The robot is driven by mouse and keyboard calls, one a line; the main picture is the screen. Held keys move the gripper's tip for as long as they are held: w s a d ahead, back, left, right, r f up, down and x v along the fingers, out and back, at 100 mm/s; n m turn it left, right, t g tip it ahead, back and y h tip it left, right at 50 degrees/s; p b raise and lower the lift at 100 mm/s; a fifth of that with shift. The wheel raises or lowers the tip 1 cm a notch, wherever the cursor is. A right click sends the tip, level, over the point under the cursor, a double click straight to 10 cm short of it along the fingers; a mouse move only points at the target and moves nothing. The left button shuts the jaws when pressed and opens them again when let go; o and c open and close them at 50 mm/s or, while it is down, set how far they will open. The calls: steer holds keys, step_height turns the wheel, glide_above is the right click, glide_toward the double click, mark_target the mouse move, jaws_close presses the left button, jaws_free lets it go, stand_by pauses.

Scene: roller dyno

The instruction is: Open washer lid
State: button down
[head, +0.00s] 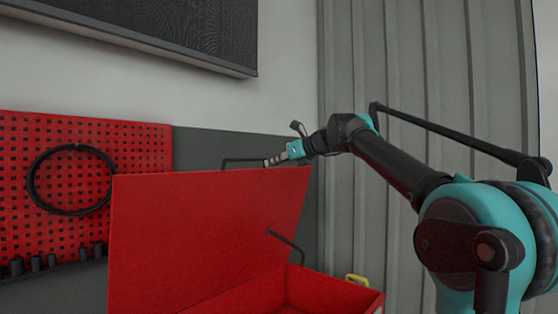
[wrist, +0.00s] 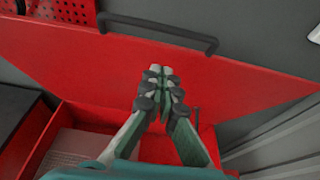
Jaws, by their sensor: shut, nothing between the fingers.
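The red washer lid (head: 205,235) stands raised and tilted back above its red box (head: 318,291) in the head view. The lid also shows in the wrist view (wrist: 225,85), with its dark bar handle (wrist: 158,32) along the far edge. The handle shows behind the lid's top edge in the head view (head: 240,160). My gripper (head: 268,163) is at the lid's top edge, near its right part. In the wrist view my gripper (wrist: 162,72) is shut and empty, its fingertips in front of the lid's inner face, short of the handle. Contact with the lid cannot be told.
A thin dark stay (head: 285,243) rises from the box beside the lid. A yellow piece (head: 357,279) sits at the box's right rim. A red pegboard (head: 130,150) with a coiled black hose (head: 72,178) is at left. Grey corrugated panelling (head: 400,60) stands behind my arm.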

mark_target(256, 160)
steer(key=shift+w+a+r, duration=0.1)
steer(key=shift+w+a, duration=0.7)
steer(key=shift+a, duration=0.2)
steer(key=shift+w+a+r, duration=0.1)
steer(key=shift+w+a, duration=0.7)
steer(key=shift+a, duration=0.25)
steer(key=shift+w+a+r, duration=0.1)
steer(key=shift+w+a, duration=0.7)
steer(key=shift+a, duration=0.2)
